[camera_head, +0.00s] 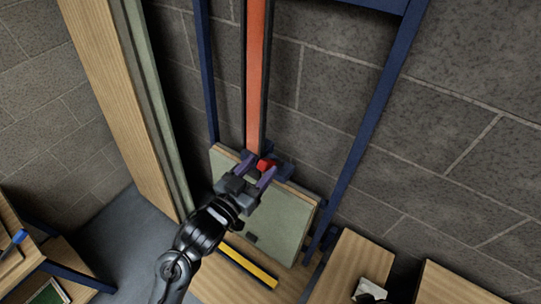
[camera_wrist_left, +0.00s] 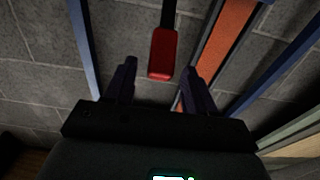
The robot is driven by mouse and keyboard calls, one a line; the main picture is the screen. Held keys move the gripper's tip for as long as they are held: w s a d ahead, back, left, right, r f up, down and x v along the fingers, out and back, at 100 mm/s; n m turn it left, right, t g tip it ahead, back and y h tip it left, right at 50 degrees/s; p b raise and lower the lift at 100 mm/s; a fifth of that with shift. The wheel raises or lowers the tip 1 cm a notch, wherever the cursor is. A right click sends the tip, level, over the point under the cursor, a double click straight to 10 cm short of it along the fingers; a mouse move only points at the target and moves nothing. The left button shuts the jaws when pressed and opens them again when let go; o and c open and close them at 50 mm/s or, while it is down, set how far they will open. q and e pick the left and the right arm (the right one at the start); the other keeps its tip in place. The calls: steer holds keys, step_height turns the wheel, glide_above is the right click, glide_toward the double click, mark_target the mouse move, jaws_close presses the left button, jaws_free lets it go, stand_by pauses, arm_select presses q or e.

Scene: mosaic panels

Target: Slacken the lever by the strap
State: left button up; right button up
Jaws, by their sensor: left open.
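The lever has a red grip (camera_head: 265,163) on a dark arm and sits at the lower end of the orange strap (camera_head: 257,75). In the left wrist view the red grip (camera_wrist_left: 162,54) hangs just beyond the fingertips, between their lines, with the orange strap (camera_wrist_left: 227,40) to its right. My left gripper (camera_head: 258,172) is open, its two purple fingers on either side of the red grip in the head view. I cannot tell whether they touch it.
A pale green panel (camera_head: 262,215) stands behind and below my left gripper, between blue frame posts (camera_head: 365,130). A tall wooden-edged panel (camera_head: 112,75) rises at the left. Wooden surfaces with a yellow strip (camera_head: 248,268) lie below. The wall is grey block.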

mark_target(267, 160)
arm_select(q)
steer(key=shift+x, duration=2.55)
jaws_close()
